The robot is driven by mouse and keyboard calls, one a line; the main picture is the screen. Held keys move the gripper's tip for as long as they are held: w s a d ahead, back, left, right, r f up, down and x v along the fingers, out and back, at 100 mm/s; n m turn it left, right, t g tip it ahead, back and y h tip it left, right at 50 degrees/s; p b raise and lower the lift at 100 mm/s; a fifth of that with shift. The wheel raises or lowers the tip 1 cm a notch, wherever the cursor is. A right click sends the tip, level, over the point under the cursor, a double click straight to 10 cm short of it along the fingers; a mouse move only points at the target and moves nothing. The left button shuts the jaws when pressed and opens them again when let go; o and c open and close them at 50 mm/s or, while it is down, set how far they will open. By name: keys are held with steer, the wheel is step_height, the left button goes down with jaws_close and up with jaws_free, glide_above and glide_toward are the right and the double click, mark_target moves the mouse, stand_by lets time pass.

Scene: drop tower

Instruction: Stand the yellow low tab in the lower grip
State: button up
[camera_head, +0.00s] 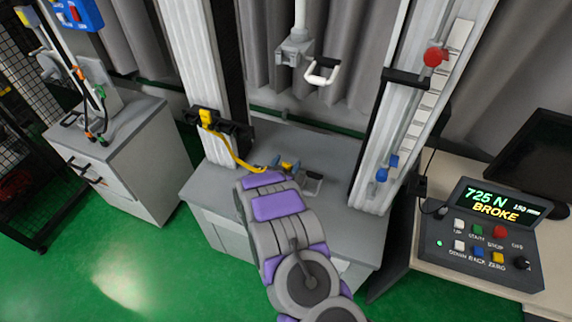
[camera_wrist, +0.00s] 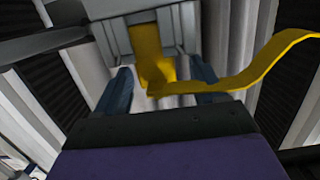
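A yellow tab (camera_wrist: 150,55) is in the wrist view, its far end against or inside a grey block (camera_wrist: 183,30) that looks like the lower grip; how deep it sits I cannot tell. My gripper (camera_wrist: 160,78) has its two blue fingers apart, one on each side of the tab, with visible gaps. In the head view my gripper (camera_head: 284,165) is low between the columns, over the grey base. A bit of yellow (camera_head: 289,167) shows at its fingertips. The lower grip is mostly hidden there; a small pale handle (camera_head: 312,184) shows beside it.
A yellow strip (camera_head: 233,148) curves from a yellow piece (camera_head: 207,118) on the left column to my gripper. The upper grip (camera_head: 294,50) hangs above with a white handle (camera_head: 322,72). A control box (camera_head: 482,236) at right reads 725 N, BROKE. A cabinet (camera_head: 120,160) stands left.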

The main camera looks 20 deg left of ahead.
steer(key=s+a+r+p, duration=0.1)
steer(key=s+r+p, duration=0.1)
steer(key=s, duration=1.5)
steer(key=shift+a+r+p, duration=0.2)
steer(key=shift+a+p, duration=0.05)
steer(key=shift+p, duration=0.05)
steer(key=shift+w, duration=0.1)
